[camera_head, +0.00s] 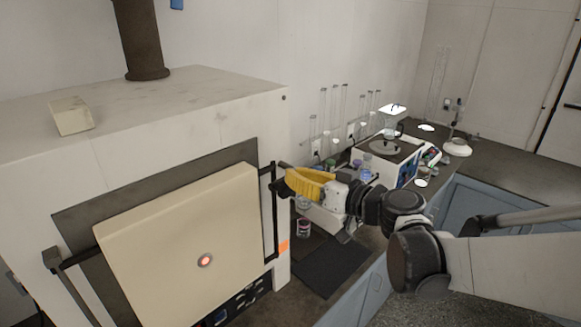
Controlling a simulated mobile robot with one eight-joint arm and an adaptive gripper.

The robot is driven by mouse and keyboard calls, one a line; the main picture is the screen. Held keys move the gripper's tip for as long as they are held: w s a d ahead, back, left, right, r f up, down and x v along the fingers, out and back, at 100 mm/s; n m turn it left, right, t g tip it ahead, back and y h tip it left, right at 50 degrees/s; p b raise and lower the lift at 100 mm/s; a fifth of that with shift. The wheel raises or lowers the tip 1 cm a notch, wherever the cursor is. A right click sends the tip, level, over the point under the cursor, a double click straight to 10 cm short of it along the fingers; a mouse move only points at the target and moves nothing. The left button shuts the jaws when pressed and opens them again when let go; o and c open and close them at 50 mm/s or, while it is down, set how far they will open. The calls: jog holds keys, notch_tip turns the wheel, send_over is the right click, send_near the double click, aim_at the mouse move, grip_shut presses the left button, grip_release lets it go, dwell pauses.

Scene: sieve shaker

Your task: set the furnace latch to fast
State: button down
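The furnace (232,114) is a large white box at the left. Its cream door (170,245) has a small glowing red spot in the middle and looks closed or nearly so. A dark upright latch bar (274,215) runs along the door's right side. My yellow gripper (280,182) is at the upper part of this bar, its dark tips pointing left. The tips overlap the bar in the picture; I cannot tell whether they touch it. The finger gap is too small to read. No marking for a fast setting is legible.
A dark handle bar (75,290) is at the door's left side. A control panel (240,302) sits below the door. A dark mat (330,265) lies on the counter below my arm.

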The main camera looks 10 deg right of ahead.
jog(key=shift+s+a+f, duration=0.1)
jog(key=shift+a+f, duration=0.05)
jog(key=shift+f, duration=0.25)
dwell(0.5)
jog(key=s+d+r+p, duration=0.3)
jog(key=s+d+r, duration=0.2)
jog(key=s, duration=0.3)
jog(key=shift+d, duration=0.8)
